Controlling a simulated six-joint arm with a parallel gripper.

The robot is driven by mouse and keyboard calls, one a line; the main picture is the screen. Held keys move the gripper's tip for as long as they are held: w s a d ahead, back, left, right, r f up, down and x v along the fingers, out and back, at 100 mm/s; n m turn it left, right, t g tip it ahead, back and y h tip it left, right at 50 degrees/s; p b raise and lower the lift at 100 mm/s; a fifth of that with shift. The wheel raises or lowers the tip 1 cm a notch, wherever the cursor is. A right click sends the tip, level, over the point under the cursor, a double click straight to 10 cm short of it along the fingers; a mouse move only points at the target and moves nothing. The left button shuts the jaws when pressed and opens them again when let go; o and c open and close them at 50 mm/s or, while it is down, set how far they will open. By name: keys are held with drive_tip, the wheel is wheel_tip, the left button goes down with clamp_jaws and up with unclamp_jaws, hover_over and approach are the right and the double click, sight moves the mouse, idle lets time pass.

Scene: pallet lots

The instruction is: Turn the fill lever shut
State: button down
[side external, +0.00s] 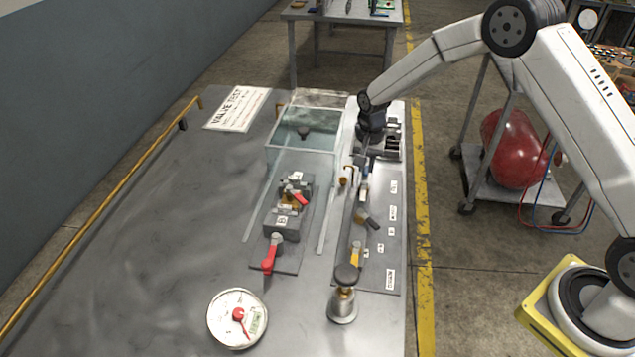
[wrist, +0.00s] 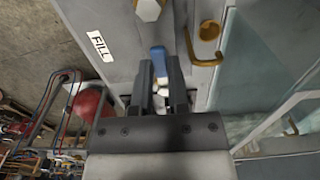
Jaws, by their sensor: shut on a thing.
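The fill lever has a blue handle (wrist: 158,58) that shows between my fingers in the wrist view. The white FILL label (wrist: 100,46) is on the grey panel just left of it. My gripper (wrist: 159,72) is shut on the blue handle, one dark finger on each side. In the side view my gripper (side external: 367,158) points down at the far part of the narrow valve panel (side external: 380,262). The lever's pivot and lower part are mostly hidden by my fingers, so its exact angle is hard to tell.
A brass hook-shaped fitting (wrist: 208,42) is close right of my gripper. A clear box (side external: 300,150) stands left of the panel. Nearer are a yellow-handled lever (side external: 355,255), a dark-topped knob (side external: 346,274), a red-handled valve (side external: 270,257) and a round gauge (side external: 237,318).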

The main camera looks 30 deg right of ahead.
drive_tip(key=c, duration=0.6)
unclamp_jaws()
drive_tip(key=shift+n, duration=0.3)
